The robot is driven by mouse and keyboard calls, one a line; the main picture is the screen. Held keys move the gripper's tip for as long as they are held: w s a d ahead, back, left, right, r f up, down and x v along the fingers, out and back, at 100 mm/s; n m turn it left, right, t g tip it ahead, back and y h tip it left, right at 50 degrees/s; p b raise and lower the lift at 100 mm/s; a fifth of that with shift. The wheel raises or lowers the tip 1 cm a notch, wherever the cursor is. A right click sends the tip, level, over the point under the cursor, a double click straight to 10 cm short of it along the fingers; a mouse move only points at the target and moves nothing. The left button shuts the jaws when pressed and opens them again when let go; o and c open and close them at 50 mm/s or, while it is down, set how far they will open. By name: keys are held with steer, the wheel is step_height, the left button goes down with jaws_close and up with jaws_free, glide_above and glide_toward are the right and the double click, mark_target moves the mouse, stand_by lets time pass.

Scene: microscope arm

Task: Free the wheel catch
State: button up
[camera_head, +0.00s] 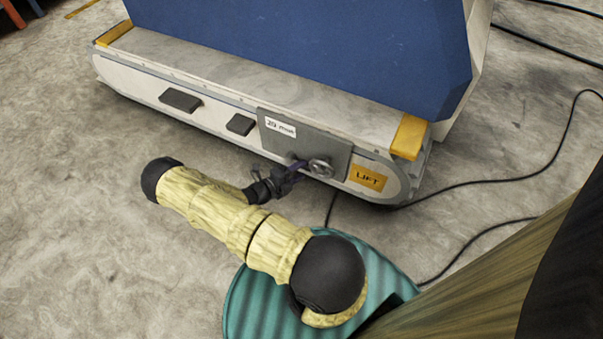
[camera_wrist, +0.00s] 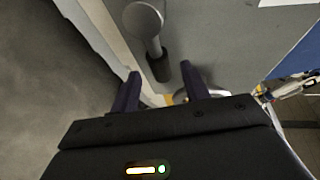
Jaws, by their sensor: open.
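A grey round-ended knob on a short stem with a dark collar (camera_wrist: 145,22), likely the wheel catch, stands out from a grey panel in the wrist view. My gripper (camera_wrist: 163,80) is open, with its two dark purple fingers below the knob and either side of the line of its collar. I cannot tell whether either finger touches it. In the head view my gripper (camera_head: 297,166) is at the grey panel (camera_head: 339,155), just left of a metal handwheel (camera_head: 320,168). The gripper largely hides the catch there.
The panel is on the side of a long pale base (camera_head: 222,118) under a big blue body (camera_head: 300,45). A yellow LIFT label (camera_head: 368,178) is right of the wheel. Two dark pads (camera_head: 180,101) are left. Black cables (camera_head: 500,181) lie on the floor at right.

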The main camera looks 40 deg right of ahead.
steer(key=shift+d+f, duration=0.15)
steer(key=shift+d, duration=0.65)
jaws_close()
